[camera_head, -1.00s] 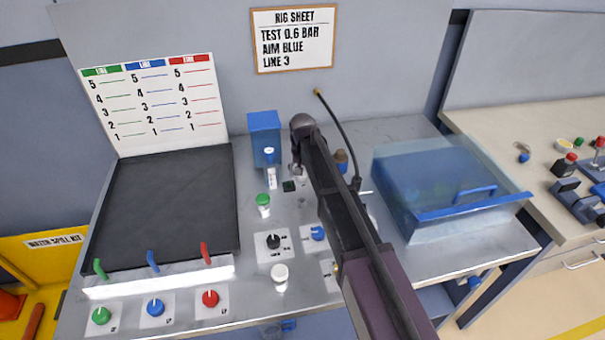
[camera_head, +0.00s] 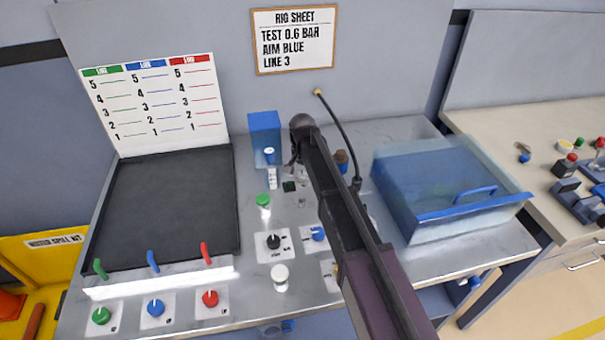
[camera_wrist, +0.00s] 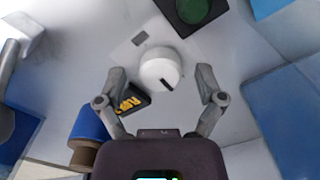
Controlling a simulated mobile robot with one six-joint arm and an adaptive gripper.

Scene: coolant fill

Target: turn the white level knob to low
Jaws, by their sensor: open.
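In the wrist view, a round white knob (camera_wrist: 160,69) with a dark pointer mark towards its lower right sits on a pale plate. My gripper (camera_wrist: 160,75) is open, with one finger on each side of the knob. Gaps show between the fingers and the knob, and I see no contact. The height of the fingertips over the panel is hard to judge. In the head view my own arm hides most of the gripper and the knob area.
A black label with yellow print (camera_wrist: 130,101) lies by the left finger. A green disc (camera_wrist: 196,8) in a dark square is above the knob. In the head view, a blue box (camera_head: 264,132) stands behind, a clear blue-handled bin (camera_head: 440,180) to the right, and a white-capped item (camera_head: 280,273) in front.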

